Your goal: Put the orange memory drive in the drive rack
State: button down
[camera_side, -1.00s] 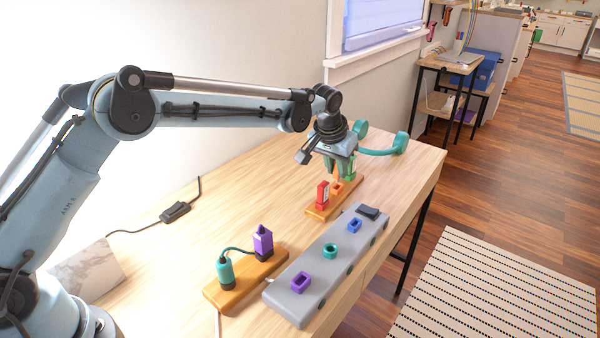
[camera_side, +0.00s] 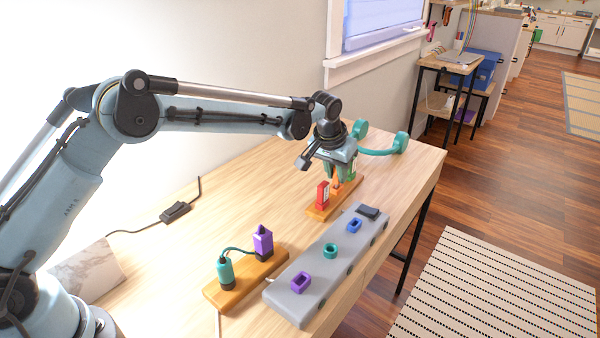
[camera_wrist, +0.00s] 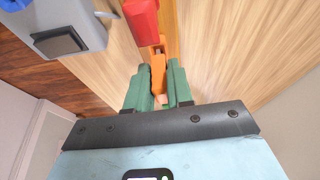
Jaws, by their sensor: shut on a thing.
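The orange memory drive (camera_side: 337,182) is between the green fingers of my gripper (camera_side: 338,174), which is shut on it. In the wrist view the orange drive (camera_wrist: 158,75) shows between the fingertips (camera_wrist: 158,88). The drive rack (camera_side: 318,213) is a wooden base on the table. A red drive (camera_side: 323,195) stands upright in it, in front of the orange one.
A grey strip (camera_side: 318,270) with purple, teal and blue sockets lies at the table's right edge. A wooden stand (camera_side: 235,292) with teal and purple plugs is nearer. A teal handset (camera_side: 382,151) lies behind the rack.

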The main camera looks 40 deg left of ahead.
jog(key=shift+f, duration=0.5)
jog(key=c, duration=0.9)
grip_release()
jog(key=v, duration=1.2)
